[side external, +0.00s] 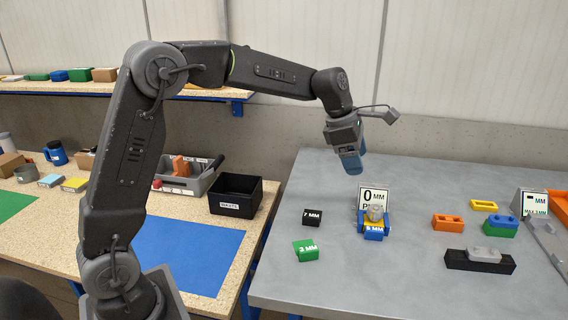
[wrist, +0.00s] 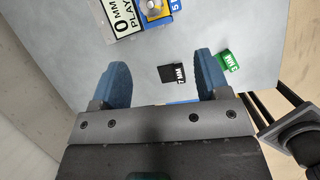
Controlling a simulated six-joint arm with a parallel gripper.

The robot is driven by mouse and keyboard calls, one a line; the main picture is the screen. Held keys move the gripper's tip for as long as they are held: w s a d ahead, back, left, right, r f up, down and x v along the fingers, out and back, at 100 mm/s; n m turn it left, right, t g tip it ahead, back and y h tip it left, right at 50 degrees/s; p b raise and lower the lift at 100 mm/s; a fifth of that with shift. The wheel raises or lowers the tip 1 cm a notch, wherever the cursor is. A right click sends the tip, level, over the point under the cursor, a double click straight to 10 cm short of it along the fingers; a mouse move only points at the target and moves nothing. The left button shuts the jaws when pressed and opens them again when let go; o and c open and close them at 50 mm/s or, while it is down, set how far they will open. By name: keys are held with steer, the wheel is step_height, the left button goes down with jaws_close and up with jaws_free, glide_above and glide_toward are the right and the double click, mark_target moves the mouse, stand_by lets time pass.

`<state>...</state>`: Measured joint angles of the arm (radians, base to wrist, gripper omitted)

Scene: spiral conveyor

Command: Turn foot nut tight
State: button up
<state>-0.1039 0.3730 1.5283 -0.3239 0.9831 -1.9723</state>
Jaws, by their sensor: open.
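A round grey metal piece (side external: 375,213), which may be the foot nut, sits on a yellow and blue block stack (side external: 373,228) on the grey table. A white sign (side external: 375,198) reading "0 MM" stands right behind it. In the wrist view the grey piece (wrist: 153,9) shows only partly at the top edge, beside the sign (wrist: 122,15). My gripper (side external: 352,164) hangs above the table, behind and left of the stack. Its two blue fingers (wrist: 161,60) are spread apart with nothing between them, clear of the stack.
A black 7 MM block (side external: 312,218) and a green 3 MM block (side external: 307,250) lie left of the stack. Orange, yellow, green and black blocks (side external: 480,260) lie to the right. A black bin (side external: 236,194) stands on the left bench. The table's front is clear.

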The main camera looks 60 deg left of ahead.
steer(key=s+r+m+y, duration=0.1)
steer(key=s+r+m, duration=0.1)
steer(key=s+m, duration=0.6)
steer(key=s+d+r+m+t, duration=0.1)
steer(key=s+r+m, duration=0.1)
steer(key=s+m, duration=0.5)
steer(key=shift+s+d+r+m+y, duration=0.2)
steer(key=shift+s+r+m+y, duration=0.2)
steer(key=shift+s, duration=2.05)
steer(key=n+g+h, duration=0.3)
steer(key=n, duration=0.8)
glide_above(376, 208)
steer(key=s+a, duration=0.1)
steer(key=a, duration=0.4)
step_height(376, 208, down, 7)
steer(key=x, duration=1.3)
steer(key=shift+s+d+f, duration=0.15)
steer(key=shift+s+d, duration=0.05)
steer(key=shift+s, duration=0.2)
